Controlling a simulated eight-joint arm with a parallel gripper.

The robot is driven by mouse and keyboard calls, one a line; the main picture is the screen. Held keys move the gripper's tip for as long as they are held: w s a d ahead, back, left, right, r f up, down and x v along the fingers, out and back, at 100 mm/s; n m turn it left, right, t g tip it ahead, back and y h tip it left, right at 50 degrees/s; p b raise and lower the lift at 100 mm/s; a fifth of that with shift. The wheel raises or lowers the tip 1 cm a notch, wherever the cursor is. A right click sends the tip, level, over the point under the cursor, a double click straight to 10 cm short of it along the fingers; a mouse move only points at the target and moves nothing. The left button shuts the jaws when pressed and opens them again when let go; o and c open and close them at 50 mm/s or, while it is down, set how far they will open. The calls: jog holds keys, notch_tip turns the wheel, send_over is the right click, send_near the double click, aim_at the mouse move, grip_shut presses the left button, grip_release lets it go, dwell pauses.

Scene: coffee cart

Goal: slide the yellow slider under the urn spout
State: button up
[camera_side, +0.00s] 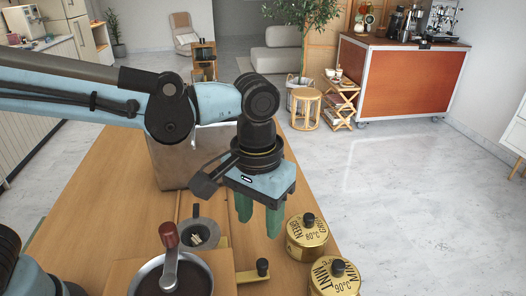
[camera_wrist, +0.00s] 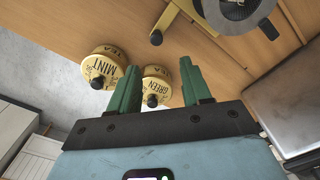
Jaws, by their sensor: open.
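A yellow bar with a black knob (camera_side: 250,276) sits on the wooden table, partly hidden behind the grinder; I take it to be the slider. It also shows in the wrist view (camera_wrist: 168,18), beyond my fingertips, beside a grey round piece. My gripper (camera_side: 258,224) is open and empty, its green fingers pointing down above the table, behind the bar and apart from it. In the wrist view my gripper (camera_wrist: 159,66) has nothing between its fingers. A grey metal box (camera_side: 168,160) stands behind my wrist and may be the urn; no spout is clearly visible.
Two gold tea tins, green (camera_side: 306,238) and mint (camera_side: 335,278), stand close to the right of my gripper near the table edge. A red-handled crank grinder (camera_side: 171,252) is at the front left. A grey round holder (camera_side: 200,232) stands left of my fingers.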

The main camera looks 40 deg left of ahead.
aim_at(262, 262)
jog(key=f, duration=1.2)
jog(key=shift+d+f, duration=0.15)
jog(key=shift+d, duration=0.15)
jog(key=shift+s, duration=0.1)
grip_shut()
